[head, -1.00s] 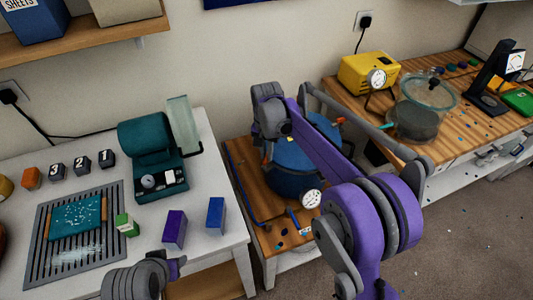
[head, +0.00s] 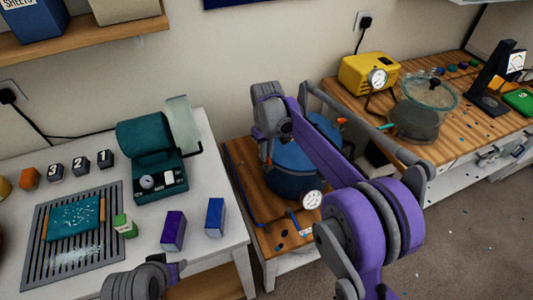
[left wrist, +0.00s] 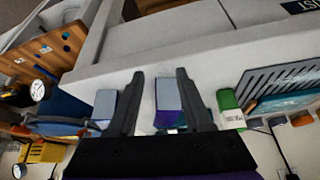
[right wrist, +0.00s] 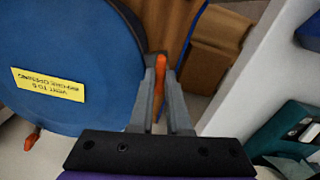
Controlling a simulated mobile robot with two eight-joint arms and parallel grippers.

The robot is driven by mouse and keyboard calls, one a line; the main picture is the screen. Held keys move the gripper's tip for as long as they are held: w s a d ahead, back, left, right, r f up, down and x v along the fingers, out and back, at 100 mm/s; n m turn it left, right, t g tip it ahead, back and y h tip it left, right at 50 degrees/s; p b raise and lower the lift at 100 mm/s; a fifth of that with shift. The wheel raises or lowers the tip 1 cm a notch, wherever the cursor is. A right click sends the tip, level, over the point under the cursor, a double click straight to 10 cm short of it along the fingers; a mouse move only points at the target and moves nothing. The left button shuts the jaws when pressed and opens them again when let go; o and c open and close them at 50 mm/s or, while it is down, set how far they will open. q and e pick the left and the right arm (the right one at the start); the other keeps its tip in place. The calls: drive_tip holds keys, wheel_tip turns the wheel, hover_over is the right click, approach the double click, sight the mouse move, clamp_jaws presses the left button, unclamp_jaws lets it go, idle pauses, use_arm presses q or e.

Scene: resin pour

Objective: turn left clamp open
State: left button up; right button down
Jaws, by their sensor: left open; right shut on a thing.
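The blue pressure pot (head: 290,175) stands on the low wooden bench between the two tables. In the right wrist view its round blue lid (right wrist: 70,45) carries a yellow label. My right gripper (head: 267,157) is at the pot's left side. In the right wrist view its fingers (right wrist: 160,85) are shut on the orange handle of the left clamp (right wrist: 159,75); the fingers hide part of it. Another orange clamp (head: 342,120) shows at the pot's right edge. My left gripper (head: 178,268) is open and empty above the white table's front; it shows in the left wrist view (left wrist: 160,100).
Purple (head: 173,230) and blue (head: 215,217) boxes stand near the white table's front right, close to my left gripper. A green box (head: 124,225) is beside the slotted tray (head: 45,250). A gauge (head: 311,199) projects from the pot's front. My right arm passes over the pot.

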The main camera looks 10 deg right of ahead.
drive_tip(key=shift+n, duration=1.1)
drive_tip(key=c, duration=0.9)
unclamp_jaws()
wheel_tip(320, 180, up, 11)
drive_tip(key=shift+f+p, duration=0.1)
drive_tip(key=shift+p, duration=0.2)
